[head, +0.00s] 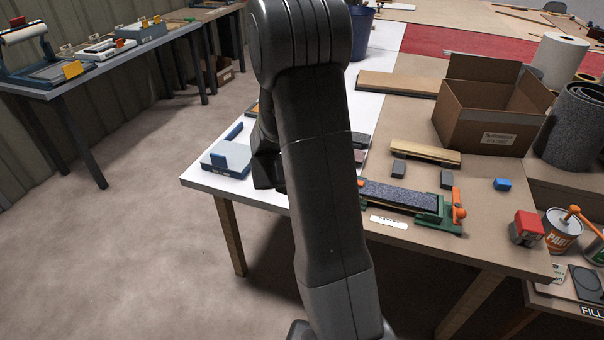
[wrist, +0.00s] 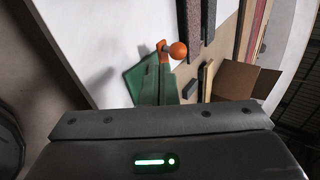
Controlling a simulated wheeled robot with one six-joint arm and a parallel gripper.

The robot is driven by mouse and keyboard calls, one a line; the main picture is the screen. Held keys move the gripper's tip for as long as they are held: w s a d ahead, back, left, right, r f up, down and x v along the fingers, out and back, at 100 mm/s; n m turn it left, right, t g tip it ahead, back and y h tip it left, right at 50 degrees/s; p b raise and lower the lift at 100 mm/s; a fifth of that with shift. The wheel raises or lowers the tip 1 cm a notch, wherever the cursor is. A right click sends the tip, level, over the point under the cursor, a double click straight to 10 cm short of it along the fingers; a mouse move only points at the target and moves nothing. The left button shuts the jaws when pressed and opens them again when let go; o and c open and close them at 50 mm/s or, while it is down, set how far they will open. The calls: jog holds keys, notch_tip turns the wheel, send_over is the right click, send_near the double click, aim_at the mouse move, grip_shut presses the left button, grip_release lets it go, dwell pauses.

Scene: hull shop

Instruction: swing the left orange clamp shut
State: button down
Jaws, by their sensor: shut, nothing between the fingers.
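A green fixture (head: 430,226) on the workbench holds a long dark grey strip (head: 400,195). An orange clamp (head: 458,208) is at its right end in the head view. Its left end is hidden behind my arm there. In the wrist view an orange clamp with a round knob (wrist: 178,50) sits by a green plate (wrist: 133,80); it appears to be the left clamp. In the head view the gripper is mostly hidden by the arm.
A wooden block (head: 425,152) and small grey blocks lie behind the fixture. A cardboard box (head: 488,118) stands at the back right. A blue-and-grey tool (head: 229,158) sits at the bench's left corner.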

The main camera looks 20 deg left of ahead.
jog(key=v, duration=0.7)
jog(key=shift+a+p, duration=0.25)
jog(key=shift+p, duration=0.05)
